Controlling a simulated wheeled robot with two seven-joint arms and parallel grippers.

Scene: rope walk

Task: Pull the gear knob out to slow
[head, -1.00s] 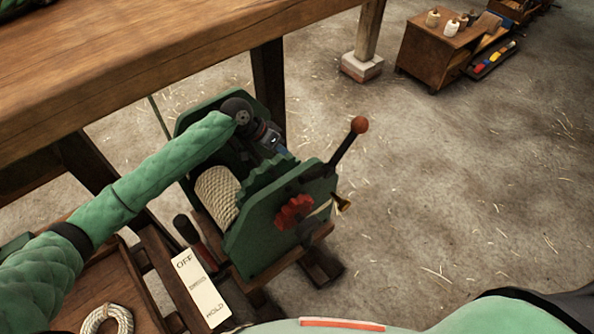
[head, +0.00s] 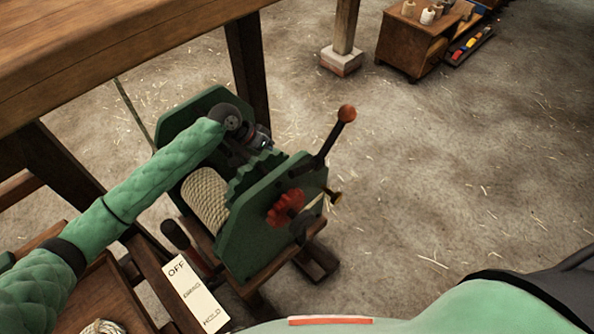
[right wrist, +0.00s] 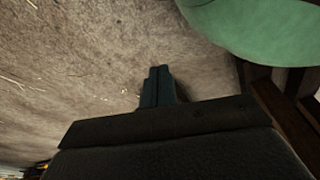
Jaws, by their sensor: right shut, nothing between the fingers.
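A green winch (head: 262,240) with a drum of pale rope (head: 205,197) stands at the middle. Its right side plate carries a red lobed knob (head: 285,207), a small brass knob (head: 336,196) on a thin rod, and a black lever with a red ball (head: 347,113). I cannot tell for sure which one is the gear knob. My left gripper (head: 264,146) is at the top of the winch, between the side plates; its fingertips are hidden. My right gripper (right wrist: 158,84) is shut and empty over bare floor in the right wrist view, apart from the winch.
A plate marked OFF and HOLD (head: 193,293) lies beside a dark-handled lever (head: 176,235), left of the winch. A wooden table (head: 110,50) stands behind it. A small wooden cabinet (head: 408,45) is far right. The floor right of the winch is clear.

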